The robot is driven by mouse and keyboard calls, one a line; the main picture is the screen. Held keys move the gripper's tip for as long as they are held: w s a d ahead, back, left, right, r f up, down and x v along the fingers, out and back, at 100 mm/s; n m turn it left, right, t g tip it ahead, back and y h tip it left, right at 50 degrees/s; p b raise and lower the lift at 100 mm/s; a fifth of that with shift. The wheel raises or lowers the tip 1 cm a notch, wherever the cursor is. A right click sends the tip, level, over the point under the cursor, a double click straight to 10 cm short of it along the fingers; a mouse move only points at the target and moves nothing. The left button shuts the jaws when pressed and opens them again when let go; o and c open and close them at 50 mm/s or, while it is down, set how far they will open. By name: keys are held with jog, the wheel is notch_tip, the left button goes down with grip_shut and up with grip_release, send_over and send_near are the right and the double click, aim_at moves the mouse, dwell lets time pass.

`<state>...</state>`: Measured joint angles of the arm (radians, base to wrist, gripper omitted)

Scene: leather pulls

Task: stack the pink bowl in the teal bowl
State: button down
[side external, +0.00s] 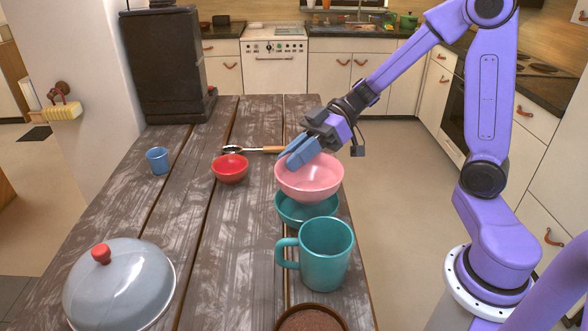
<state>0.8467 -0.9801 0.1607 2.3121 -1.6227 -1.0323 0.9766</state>
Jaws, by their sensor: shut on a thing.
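The pink bowl (312,178) is upright, directly above the teal bowl (308,212), and overlaps its far part in the side external view. My gripper (300,152) is shut on the pink bowl's far left rim, with its blue fingers reaching into the bowl. The teal bowl sits on the wooden table near its right edge. Its inside is mostly hidden by the pink bowl, so I cannot tell whether the two bowls touch.
A teal mug (326,256) stands right in front of the teal bowl. A brown-filled bowl (311,319) is nearer. A red bowl (230,169), a ladle (255,150), a blue cup (158,160) and a grey dome lid (120,285) lie left. The table's (205,240) middle is clear.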

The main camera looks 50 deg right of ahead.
jog(key=shift+w+f, duration=0.15)
jog(key=shift+f, duration=1.6)
jog(key=shift+f, duration=0.15)
jog(key=c, duration=1)
grip_release()
jog(key=shift+c, duration=0.2)
jog(key=shift+d+r, duration=0.2)
jog(key=shift+r, duration=0.1)
jog(key=v, duration=1.1)
jog(key=shift+d, duration=0.2)
jog(key=shift+r, duration=0.15)
